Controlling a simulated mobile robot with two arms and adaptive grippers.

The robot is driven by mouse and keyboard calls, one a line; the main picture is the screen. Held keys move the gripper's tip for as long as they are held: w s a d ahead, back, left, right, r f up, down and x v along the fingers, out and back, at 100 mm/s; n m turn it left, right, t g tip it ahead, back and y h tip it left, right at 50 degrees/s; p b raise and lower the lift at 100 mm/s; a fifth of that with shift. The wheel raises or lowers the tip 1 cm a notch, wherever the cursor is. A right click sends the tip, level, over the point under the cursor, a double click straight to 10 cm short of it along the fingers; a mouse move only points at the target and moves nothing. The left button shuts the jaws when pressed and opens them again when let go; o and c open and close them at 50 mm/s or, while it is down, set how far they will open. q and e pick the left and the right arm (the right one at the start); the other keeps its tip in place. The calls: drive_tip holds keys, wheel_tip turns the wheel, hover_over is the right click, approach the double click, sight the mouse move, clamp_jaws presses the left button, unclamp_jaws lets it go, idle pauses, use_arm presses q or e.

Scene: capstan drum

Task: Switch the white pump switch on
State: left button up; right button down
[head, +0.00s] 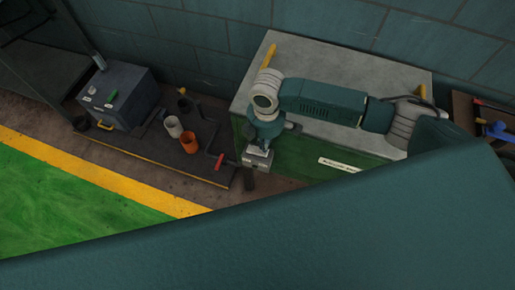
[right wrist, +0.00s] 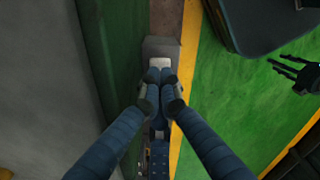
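In the right wrist view a small white part (right wrist: 160,62), which looks like the pump switch, shows on a grey post or box just beyond my fingertips. Its on or off position cannot be read. My right gripper (right wrist: 160,76) has its two fingers together, with nothing clearly held between them. The fingertips overlap the near edge of the white part; contact cannot be told. In the head view the right gripper (head: 257,160) points down at the front left corner of the green cabinet (head: 290,159). Dark fingers at the right wrist view's edge look like my left gripper (right wrist: 290,74).
White (head: 173,127) and orange (head: 189,142) cups stand on a dark platform. A grey box (head: 116,94) is at left.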

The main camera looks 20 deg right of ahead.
drive_tip(key=shift+f+b, duration=0.4)
drive_tip(key=shift+f, duration=0.55)
idle(0.5)
wheel_tip(320, 180, up, 7)
drive_tip(key=p, duration=0.8)
idle(0.5)
